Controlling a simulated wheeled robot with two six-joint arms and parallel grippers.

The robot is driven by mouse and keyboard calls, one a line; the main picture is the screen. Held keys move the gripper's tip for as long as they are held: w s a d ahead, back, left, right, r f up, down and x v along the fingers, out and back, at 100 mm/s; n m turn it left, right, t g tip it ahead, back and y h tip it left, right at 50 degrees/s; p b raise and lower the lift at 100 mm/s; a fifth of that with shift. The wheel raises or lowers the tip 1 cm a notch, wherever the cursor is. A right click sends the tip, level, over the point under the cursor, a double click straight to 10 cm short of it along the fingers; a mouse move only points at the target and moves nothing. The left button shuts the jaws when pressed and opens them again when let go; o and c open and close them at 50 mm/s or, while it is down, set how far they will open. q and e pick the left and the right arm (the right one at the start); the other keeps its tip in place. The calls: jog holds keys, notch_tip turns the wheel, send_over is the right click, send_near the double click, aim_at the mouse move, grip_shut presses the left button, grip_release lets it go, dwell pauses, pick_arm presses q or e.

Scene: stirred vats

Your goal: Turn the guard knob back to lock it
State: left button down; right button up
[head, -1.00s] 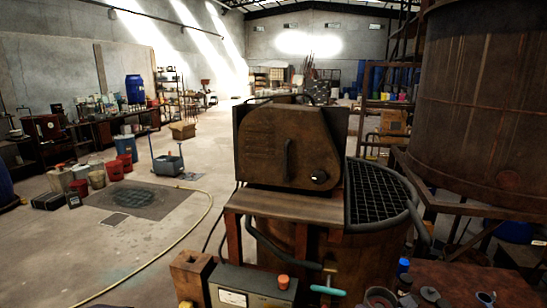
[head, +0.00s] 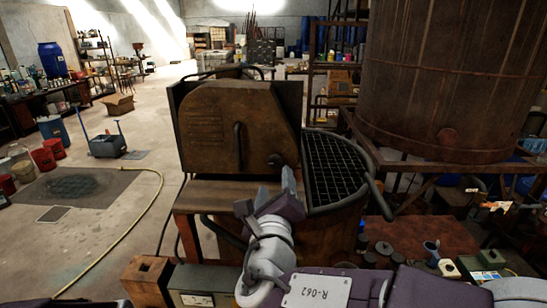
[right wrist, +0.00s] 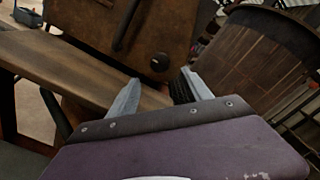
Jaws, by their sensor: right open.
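The guard knob (head: 275,160) is a small dark round knob low on the right of the rusty brown guard (head: 210,125), which is closed over the vat's drive. In the right wrist view the knob (right wrist: 159,63) shows a pale mark and lies just beyond the fingertips, roughly between them. My right gripper (head: 275,190) is open and empty, just below and in front of the knob, and its grey fingers (right wrist: 160,82) do not appear to touch it. The way the knob is turned is hard to read. My left gripper is not in view.
A curved handle (head: 239,146) stands on the guard left of the knob. A black grating (head: 332,165) covers the vat at the right. A plank ledge (head: 215,192) lies below the guard. A large rusty tank (head: 450,75) rises at the right.

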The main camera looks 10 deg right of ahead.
aim_at(275, 164)
jog(key=shift+w+d, duration=0.25)
jog(key=shift+w, duration=0.15)
jog(key=shift+w+a+r+p, duration=0.1)
jog(key=shift+w+r+p, duration=0.2)
jog(key=shift+w+p, duration=0.2)
jog(key=shift+w+r+p, duration=0.25)
jog(key=shift+w+p, duration=0.1)
jog(key=shift+w, duration=0.1)
jog(key=x, duration=0.2)
jog(key=p+x, duration=0.1)
jog(key=x, duration=0.1)
jog(key=f+x, duration=0.1)
jog(key=x, duration=0.1)
jog(key=shift+w+d, duration=0.2)
jog(key=shift+s+a+r, duration=0.15)
jog(key=shift+s+a, duration=0.1)
jog(key=shift+s, duration=0.2)
jog(key=c, duration=0.5)
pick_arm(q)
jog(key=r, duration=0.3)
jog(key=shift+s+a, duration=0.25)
pick_arm(e)
grip_shut()
